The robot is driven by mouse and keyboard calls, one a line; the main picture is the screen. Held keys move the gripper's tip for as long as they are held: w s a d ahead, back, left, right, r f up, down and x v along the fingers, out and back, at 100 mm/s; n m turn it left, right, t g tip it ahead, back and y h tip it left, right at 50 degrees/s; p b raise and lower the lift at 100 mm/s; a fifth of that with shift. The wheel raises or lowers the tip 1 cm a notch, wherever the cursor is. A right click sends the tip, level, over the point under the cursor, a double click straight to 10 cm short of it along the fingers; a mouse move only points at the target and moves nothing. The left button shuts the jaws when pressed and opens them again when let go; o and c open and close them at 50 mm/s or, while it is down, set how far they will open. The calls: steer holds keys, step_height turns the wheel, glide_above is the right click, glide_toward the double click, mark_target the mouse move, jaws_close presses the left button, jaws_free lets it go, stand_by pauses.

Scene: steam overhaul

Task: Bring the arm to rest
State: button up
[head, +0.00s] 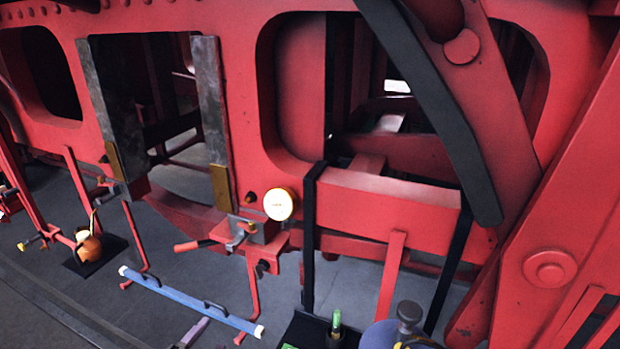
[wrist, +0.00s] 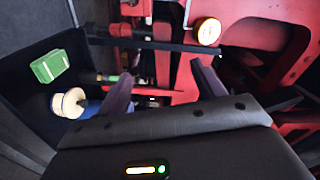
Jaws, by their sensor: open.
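My gripper (wrist: 162,85) shows in the wrist view with its two dark fingers spread apart. Nothing is between the fingertips. Beyond them are red frame parts and a round pale-faced gauge (wrist: 207,31). To the left of the fingers lies a dark tray (wrist: 20,88) holding a green box (wrist: 50,66) and a blue container with a cream cap (wrist: 70,103). In the head view I cannot make out my gripper for certain.
In the head view, the red locomotive frame (head: 240,100) fills the back, with the gauge (head: 278,204) on it. A blue bar with white ends (head: 190,303) crosses in front. A green-topped bottle (head: 336,322) stands at the bottom. Grey floor shows at left.

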steer(key=w+d+m+g+h, duration=0.2)
steer(key=d+m+g, duration=1.1)
steer(key=d+m, duration=0.9)
steer(key=s+d+r+m+y, duration=0.45)
steer(key=d+m, duration=0.35)
steer(key=m, duration=0.7)
steer(key=s+d+r+m+y, duration=0.3)
steer(key=d+m+y, duration=0.3)
steer(key=m, duration=0.9)
step_height(320, 180, down, 10)
steer(key=d+h+b, duration=0.1)
steer(key=b, duration=0.9)
steer(key=shift+w+d+f+m+g, duration=0.15)
steer(key=shift+d+f+m+g, duration=0.15)
steer(key=shift+m, duration=0.1)
steer(key=shift+r, duration=0.1)
